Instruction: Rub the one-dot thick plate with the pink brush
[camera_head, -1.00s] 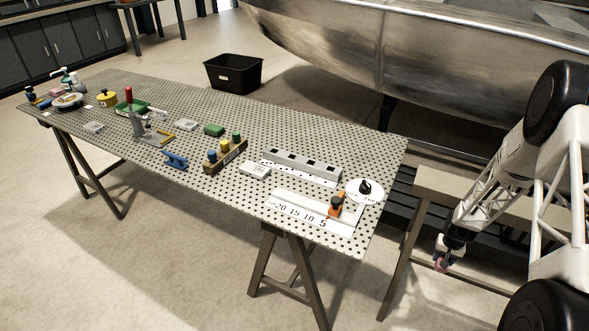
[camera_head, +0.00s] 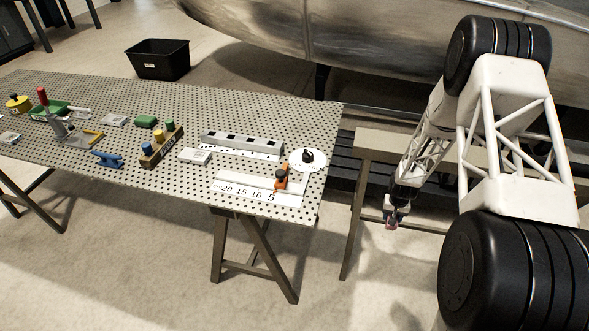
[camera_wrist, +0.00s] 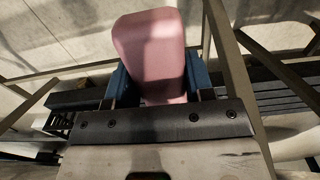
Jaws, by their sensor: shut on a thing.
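My gripper (camera_head: 393,220) hangs off the table's right end, over the floor beside a trestle. In the wrist view its blue-padded fingers (camera_wrist: 158,82) are shut on a pink block-shaped thing, which looks like the pink brush (camera_wrist: 150,45); no bristles show. Pale plates lie on the perforated table: one near the middle (camera_head: 195,156), one farther back (camera_head: 113,120) and one at the left edge (camera_head: 8,138). Their dots and thickness are too small to tell, so I cannot say which is the one-dot thick plate.
The perforated table (camera_head: 270,115) also holds a wooden block with coloured pegs (camera_head: 161,147), a blue clamp-like piece (camera_head: 107,158), a grey slotted bar (camera_head: 242,145), a numbered scale (camera_head: 250,193) and a white disc with a black knob (camera_head: 308,158). A bare trestle (camera_head: 385,146) stands between table and arm.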

